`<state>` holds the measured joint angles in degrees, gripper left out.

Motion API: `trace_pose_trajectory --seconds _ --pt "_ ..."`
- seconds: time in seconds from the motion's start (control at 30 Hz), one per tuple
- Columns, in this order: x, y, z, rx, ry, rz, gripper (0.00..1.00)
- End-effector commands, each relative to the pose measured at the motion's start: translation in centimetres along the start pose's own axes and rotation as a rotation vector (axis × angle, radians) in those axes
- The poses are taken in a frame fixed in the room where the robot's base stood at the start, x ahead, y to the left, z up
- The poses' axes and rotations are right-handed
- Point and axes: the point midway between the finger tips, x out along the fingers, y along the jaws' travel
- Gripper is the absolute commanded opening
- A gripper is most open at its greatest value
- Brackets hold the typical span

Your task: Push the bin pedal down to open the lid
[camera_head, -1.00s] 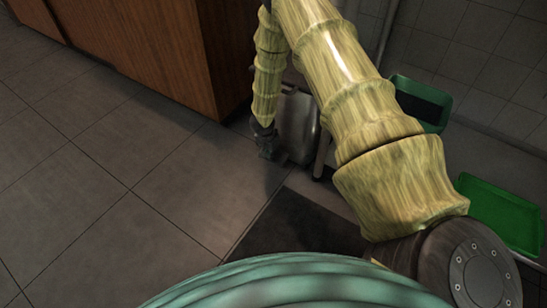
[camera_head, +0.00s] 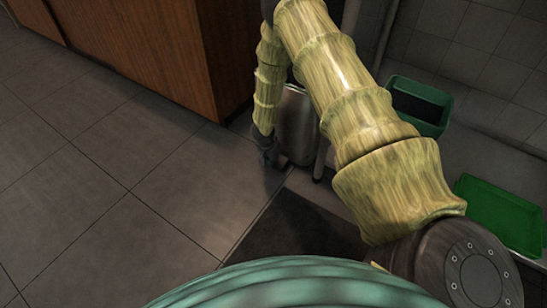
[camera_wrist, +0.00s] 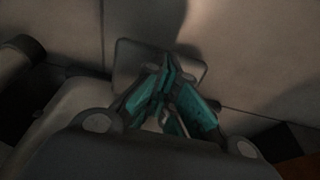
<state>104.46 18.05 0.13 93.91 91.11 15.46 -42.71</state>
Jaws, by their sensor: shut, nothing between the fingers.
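The bin (camera_head: 298,125), a grey metal cylinder, stands on the floor by the wooden cabinet, partly behind my arm. My gripper (camera_head: 271,161) points down close to the floor, at the left front of the bin. In the wrist view my teal-padded fingers (camera_wrist: 172,78) are together and empty. They overlap a grey rounded plate, which looks like the pedal (camera_wrist: 128,60). I cannot tell whether they touch it.
A wooden cabinet (camera_head: 130,50) stands to the left of the bin. A dark mat (camera_head: 295,230) lies in front. A green open container (camera_head: 432,125) and a green tray (camera_head: 500,212) are to the right. The tiled floor at the left is clear.

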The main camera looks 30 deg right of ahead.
Motion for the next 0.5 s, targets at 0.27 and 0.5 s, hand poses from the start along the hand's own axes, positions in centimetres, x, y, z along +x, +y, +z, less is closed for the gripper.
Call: trace_pose_trajectory --seconds 0.27,0.5 --pt "0.1 0.0 0.4 -0.003 -0.002 0.001 0.00" --pt "-1.4 0.0 2.5 -0.003 -0.002 0.001 0.00"
